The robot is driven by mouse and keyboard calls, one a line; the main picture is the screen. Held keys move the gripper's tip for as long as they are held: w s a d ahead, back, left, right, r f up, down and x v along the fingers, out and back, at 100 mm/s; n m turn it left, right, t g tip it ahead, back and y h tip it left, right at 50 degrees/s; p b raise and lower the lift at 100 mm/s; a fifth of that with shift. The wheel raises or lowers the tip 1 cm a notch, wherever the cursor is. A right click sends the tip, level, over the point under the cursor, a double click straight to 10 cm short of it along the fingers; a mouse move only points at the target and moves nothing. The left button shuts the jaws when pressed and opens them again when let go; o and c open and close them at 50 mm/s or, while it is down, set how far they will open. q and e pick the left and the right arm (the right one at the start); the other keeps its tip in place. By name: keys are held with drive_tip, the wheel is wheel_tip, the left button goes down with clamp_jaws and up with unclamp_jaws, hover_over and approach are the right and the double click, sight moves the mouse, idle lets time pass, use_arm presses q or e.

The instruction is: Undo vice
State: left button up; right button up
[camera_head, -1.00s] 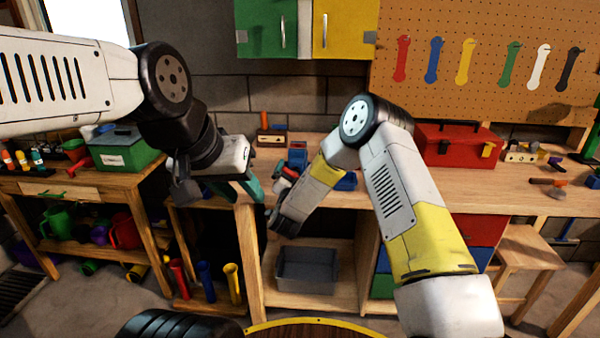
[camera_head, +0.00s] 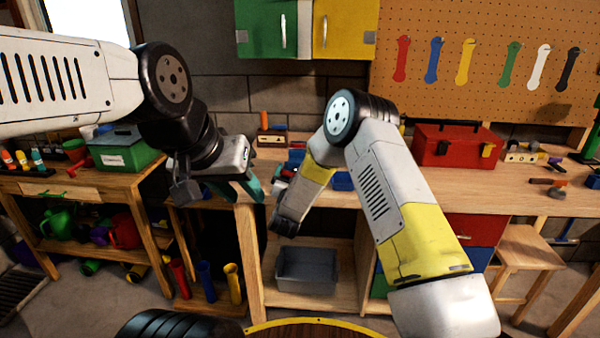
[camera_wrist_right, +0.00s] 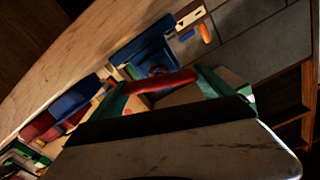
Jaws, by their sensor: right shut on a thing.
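The blue vice (camera_head: 296,158) stands at the front edge of the wooden bench, partly hidden behind my right arm. Its blue body also shows in the right wrist view (camera_wrist_right: 146,48). In that view a red handle bar (camera_wrist_right: 160,81) lies between the green fingers of my right gripper (camera_wrist_right: 162,88), which is shut on it. In the head view the right gripper's fingers are hidden behind its dark wrist housing. My left gripper (camera_head: 240,190) hangs to the left of the vice, its teal fingers apart and with nothing visible between them.
A grey bin (camera_head: 307,268) sits on the shelf below the vice. A red toolbox (camera_head: 457,146) and a wooden block with an orange-handled tool (camera_head: 270,137) are on the bench (camera_head: 520,190). A green box (camera_head: 120,150) stands on the left table. A stool (camera_head: 523,248) is at right.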

drive_tip(key=n, duration=0.3)
drive_tip(key=shift+a+r+n, duration=0.1)
drive_tip(key=shift+a+n, duration=0.05)
drive_tip(key=shift+n, duration=0.25)
drive_tip(key=n, duration=0.3)
drive_tip(key=shift+n, duration=0.3)
drive_tip(key=n, duration=0.3)
drive_tip(key=shift+a+n, duration=0.15)
drive_tip(key=shift+n, duration=0.15)
drive_tip(key=shift+w+n, duration=0.1)
drive_tip(key=shift+n, duration=1.7)
drive_tip(key=o, duration=1.1)
drive_tip(key=shift+f, duration=0.2)
